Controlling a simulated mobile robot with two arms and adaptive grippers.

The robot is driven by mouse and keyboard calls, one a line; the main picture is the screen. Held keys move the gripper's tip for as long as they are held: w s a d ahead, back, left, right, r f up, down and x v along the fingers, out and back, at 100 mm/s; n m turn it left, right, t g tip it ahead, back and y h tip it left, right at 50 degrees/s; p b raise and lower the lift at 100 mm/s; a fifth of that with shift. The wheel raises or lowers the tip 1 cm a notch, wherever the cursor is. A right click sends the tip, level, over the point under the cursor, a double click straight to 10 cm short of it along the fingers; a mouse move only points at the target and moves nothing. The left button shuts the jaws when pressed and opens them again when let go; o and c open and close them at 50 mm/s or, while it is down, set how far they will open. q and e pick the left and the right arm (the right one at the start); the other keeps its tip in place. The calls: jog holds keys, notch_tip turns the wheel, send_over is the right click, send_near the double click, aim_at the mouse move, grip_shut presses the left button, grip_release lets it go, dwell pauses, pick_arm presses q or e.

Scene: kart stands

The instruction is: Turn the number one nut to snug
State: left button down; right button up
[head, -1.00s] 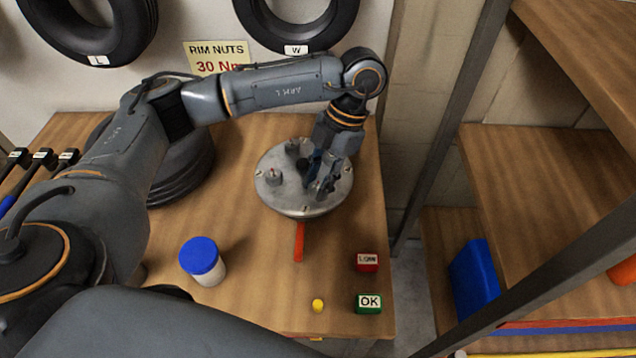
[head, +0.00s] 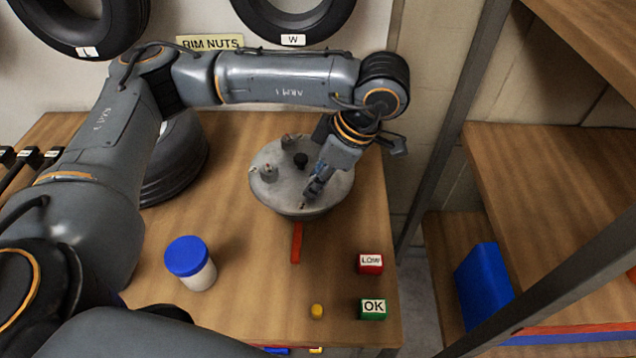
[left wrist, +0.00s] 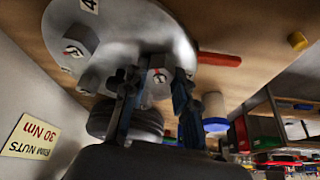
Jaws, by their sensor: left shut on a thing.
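The round grey rim plate (head: 270,198) stands on the bench with several nuts or posts on its face. It also shows in the left wrist view (left wrist: 120,25). My left gripper (head: 313,190) is at the plate's front right, tilted, with its fingers down at the face. In the left wrist view its fingers (left wrist: 155,98) stand either side of a spot beside a small "1" label (left wrist: 160,77). It is shut on the number one nut, which the fingers mostly hide. My right gripper is not in view.
A red bar (head: 297,243) sticks out in front of the plate. A blue-lidded jar (head: 190,262), a yellow piece (head: 317,311), a red LOW block (head: 370,263) and a green OK block (head: 372,308) stand on the bench. Tyres (head: 178,160) are at left.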

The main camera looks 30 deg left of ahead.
pick_arm(q)
jog(key=m+t+b, duration=0.1)
jog(key=m, duration=0.1)
jog(key=m+b, duration=0.2)
jog(key=shift+s+f+t+b, duration=0.1)
jog(key=shift+f+t+b, duration=0.05)
jog(key=shift+t+b, duration=0.2)
jog(key=shift+r+m+t+b, duration=0.2)
jog(key=shift+m+t+b, duration=0.35)
jog(key=shift+m+b, duration=0.75)
jog(key=shift+m, duration=0.3)
jog(key=c, duration=1)
grip_release()
jog(key=shift+c, duration=0.2)
jog(key=v, duration=1.2)
jog(key=shift+a, duration=0.2)
jog(key=shift+s, duration=0.1)
